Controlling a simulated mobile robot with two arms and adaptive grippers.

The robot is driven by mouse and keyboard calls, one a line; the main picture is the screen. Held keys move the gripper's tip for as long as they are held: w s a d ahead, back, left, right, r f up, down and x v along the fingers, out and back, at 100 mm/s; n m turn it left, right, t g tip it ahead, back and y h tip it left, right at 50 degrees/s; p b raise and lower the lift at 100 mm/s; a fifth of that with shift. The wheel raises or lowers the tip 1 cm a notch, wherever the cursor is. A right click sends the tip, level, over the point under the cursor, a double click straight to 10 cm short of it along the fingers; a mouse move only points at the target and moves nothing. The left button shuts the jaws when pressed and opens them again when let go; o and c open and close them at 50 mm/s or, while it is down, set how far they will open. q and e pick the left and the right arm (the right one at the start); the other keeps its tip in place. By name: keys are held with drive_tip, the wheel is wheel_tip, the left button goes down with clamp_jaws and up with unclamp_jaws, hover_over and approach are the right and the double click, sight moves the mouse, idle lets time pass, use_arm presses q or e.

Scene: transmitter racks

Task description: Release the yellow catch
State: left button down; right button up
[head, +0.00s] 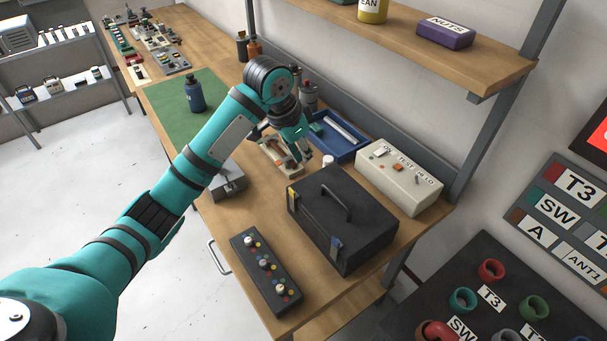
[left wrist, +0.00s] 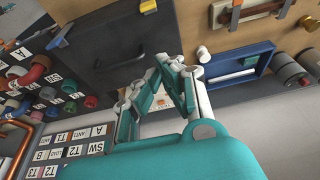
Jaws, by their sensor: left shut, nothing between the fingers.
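A black case (head: 350,215) with a handle on its lid stands on the wooden bench. The yellow catch (head: 293,200) is on the left end of its front face, and a blue catch (head: 336,247) is on the right end. In the left wrist view the yellow catch (left wrist: 148,6) is at the top edge and the blue catch (left wrist: 57,36) at the left. My left gripper (head: 304,154) is above the bench behind the case, apart from the yellow catch. In the left wrist view its fingertips (left wrist: 171,62) are together and empty. My right gripper is not in view.
A cream test box (head: 398,178) stands right of the case, and a blue tray (head: 350,154) lies behind. A black knob panel (head: 267,272) and a grey metal box (head: 229,184) are near the front edge. A shelf (head: 470,62) overhangs the back.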

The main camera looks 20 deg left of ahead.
sight(294, 200)
use_arm(q)
drive_tip(key=p+x, duration=0.2)
drive_tip(key=x, duration=0.2)
drive_tip(key=shift+d+f, duration=0.15)
drive_tip(key=shift+f, duration=0.2)
drive_tip(key=p+x, duration=0.1)
drive_tip(key=x, duration=0.4)
drive_tip(key=shift+f, duration=0.2)
drive_tip(key=s+a+p, duration=0.2)
drive_tip(key=shift+s+a+r+p, duration=0.1)
drive_tip(key=shift+s+r+p, duration=0.1)
drive_tip(key=shift+s+p, duration=0.15)
drive_tip(key=shift+s+a, duration=0.25)
drive_tip(key=shift+w+d+f, duration=0.1)
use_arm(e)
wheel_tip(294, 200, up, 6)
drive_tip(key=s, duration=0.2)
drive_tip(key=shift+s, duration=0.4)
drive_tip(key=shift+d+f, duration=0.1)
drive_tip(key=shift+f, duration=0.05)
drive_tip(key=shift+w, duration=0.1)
